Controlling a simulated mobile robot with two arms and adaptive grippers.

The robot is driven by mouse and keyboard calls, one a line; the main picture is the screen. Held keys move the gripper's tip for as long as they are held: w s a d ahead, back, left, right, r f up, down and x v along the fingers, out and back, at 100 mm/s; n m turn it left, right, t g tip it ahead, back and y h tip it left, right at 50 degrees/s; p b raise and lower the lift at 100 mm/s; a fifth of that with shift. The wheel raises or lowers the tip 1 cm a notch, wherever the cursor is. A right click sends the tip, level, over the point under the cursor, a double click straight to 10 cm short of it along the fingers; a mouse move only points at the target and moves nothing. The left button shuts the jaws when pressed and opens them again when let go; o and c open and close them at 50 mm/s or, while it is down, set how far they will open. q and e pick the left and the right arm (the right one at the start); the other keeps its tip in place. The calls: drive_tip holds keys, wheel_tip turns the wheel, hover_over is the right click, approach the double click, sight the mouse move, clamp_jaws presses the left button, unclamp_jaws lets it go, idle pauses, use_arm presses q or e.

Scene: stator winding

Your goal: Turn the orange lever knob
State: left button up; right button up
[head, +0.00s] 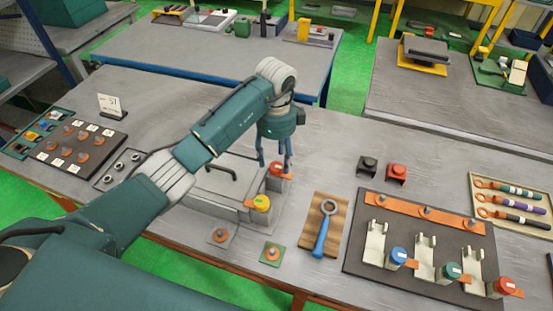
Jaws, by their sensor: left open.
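My left gripper (274,164) points down from my left arm, its fingers apart. It is at a red-orange knob (276,169) at the back right corner of a grey box with a dark handle. An orange lever tab (286,176) sticks out beside that knob. The fingers appear to be on either side of the knob; I cannot tell whether they touch it. A yellow-orange knob (262,203) with an orange tab stands in front of it, apart from the gripper. My right gripper is not in view.
A blue-handled ring wrench (325,228) lies on a wooden board to the right. A dark panel (360,262) carries blue, green and red knobs. Small pads with orange terminals (271,252) lie in front of the box. A panel with several orange terminals (76,145) is at left.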

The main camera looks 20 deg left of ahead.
sight(276, 166)
use_arm(q)
wheel_tip(276, 166, down, 3)
drive_tip(key=shift+r+p, duration=0.1)
drive_tip(key=shift+p, duration=0.2)
drive_tip(key=shift+w, duration=0.1)
drive_tip(key=shift+c, duration=0.8)
drive_tip(key=c, duration=1)
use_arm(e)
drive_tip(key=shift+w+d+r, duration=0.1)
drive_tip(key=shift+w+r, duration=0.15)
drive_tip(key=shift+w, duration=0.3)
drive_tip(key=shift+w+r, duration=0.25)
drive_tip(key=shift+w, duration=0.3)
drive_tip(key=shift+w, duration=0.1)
